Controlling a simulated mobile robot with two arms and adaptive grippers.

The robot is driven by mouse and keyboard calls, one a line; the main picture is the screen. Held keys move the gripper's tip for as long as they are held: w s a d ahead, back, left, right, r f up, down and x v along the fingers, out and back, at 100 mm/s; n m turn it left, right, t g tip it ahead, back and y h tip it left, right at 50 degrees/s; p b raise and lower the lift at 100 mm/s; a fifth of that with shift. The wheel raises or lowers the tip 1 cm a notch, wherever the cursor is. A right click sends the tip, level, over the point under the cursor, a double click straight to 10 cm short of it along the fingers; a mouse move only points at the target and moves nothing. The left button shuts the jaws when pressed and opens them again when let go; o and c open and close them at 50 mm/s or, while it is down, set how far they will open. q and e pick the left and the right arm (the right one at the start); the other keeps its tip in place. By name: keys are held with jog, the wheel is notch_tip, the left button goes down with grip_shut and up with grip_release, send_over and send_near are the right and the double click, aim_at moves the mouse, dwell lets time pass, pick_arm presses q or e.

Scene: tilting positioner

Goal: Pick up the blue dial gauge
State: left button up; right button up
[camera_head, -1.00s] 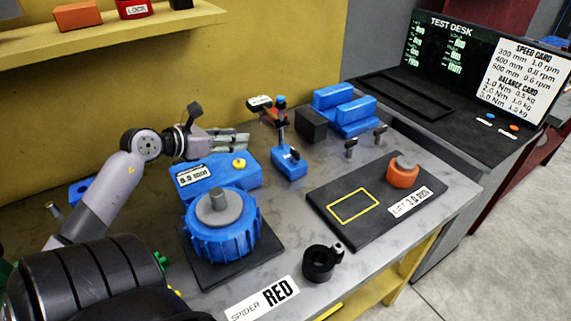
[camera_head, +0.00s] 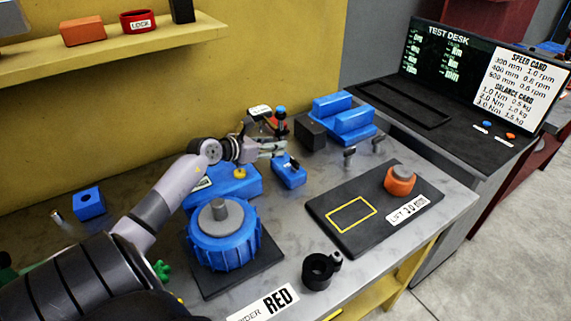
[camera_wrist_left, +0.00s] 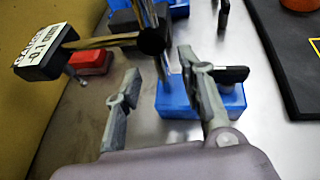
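The blue dial gauge has a blue block base (camera_head: 289,172), an upright post with a blue knob on top, and a side rod with a black, white-labelled head (camera_head: 259,111). It stands upright on the grey bench, partly hidden by my gripper. In the left wrist view its base (camera_wrist_left: 180,102) sits behind the right finger, with the labelled head (camera_wrist_left: 45,55) at upper left. My left gripper (camera_head: 272,148) is beside the post. Its fingers (camera_wrist_left: 160,88) are apart, and the post shows between them in the picture; I see no grip. My right gripper is not in view.
A blue box with a yellow button (camera_head: 240,173) and a ribbed blue drum (camera_head: 224,240) stand below my left arm. A red block (camera_wrist_left: 90,62) is behind the gauge. A black block (camera_head: 310,133) and blue V-shaped supports (camera_head: 345,120) stand to the right, near a black plate (camera_head: 350,235).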

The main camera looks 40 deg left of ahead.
pick_arm(q)
jog(key=shift+x, duration=1.9)
jog(key=shift+d, duration=0.15)
jog(key=shift+s+r, duration=0.1)
jog(key=shift+c, duration=0.3)
grip_shut()
jog(key=shift+r, duration=0.15)
